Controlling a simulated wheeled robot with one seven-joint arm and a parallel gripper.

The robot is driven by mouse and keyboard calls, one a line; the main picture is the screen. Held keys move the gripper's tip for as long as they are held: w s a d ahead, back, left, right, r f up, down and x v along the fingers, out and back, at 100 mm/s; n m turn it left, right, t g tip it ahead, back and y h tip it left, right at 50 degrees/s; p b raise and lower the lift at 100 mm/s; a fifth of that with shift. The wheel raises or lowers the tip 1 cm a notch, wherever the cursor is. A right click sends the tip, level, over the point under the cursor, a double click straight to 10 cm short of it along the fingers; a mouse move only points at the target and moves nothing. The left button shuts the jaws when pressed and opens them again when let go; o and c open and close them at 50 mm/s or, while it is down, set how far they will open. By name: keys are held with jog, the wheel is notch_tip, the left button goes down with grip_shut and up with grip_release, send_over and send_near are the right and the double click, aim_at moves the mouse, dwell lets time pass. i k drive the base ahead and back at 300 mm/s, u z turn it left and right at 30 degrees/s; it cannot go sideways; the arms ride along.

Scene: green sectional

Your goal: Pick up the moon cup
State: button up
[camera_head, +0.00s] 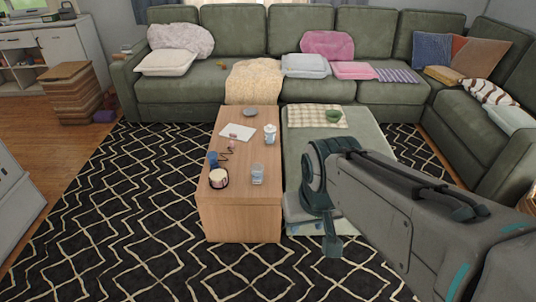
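Several small items stand on the wooden coffee table (240,210) in the middle. A white lidded cup or jar (269,134) is at the right edge. A clear glass-like container (257,174) is nearer, and a cream round item with a dark rim (218,178) is at the left. A small blue item (212,158) is behind that. No moon marking is readable, so I cannot tell which is the moon cup. My arm reaches in from the lower right. My gripper (332,246) hangs to the right of the table; its fingers are too unclear to tell their state.
A white sheet (238,132) and a grey dish (249,112) lie on the table's far half. A green ottoman (365,130) with a green bowl (333,115) stands to its right. The green sectional (200,80) is behind. Patterned rug (110,210) is clear at left.

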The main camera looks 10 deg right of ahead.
aim_at(257, 169)
jog(key=u, duration=0.5)
jog(key=i, duration=1.5)
jog(key=u, duration=0.2)
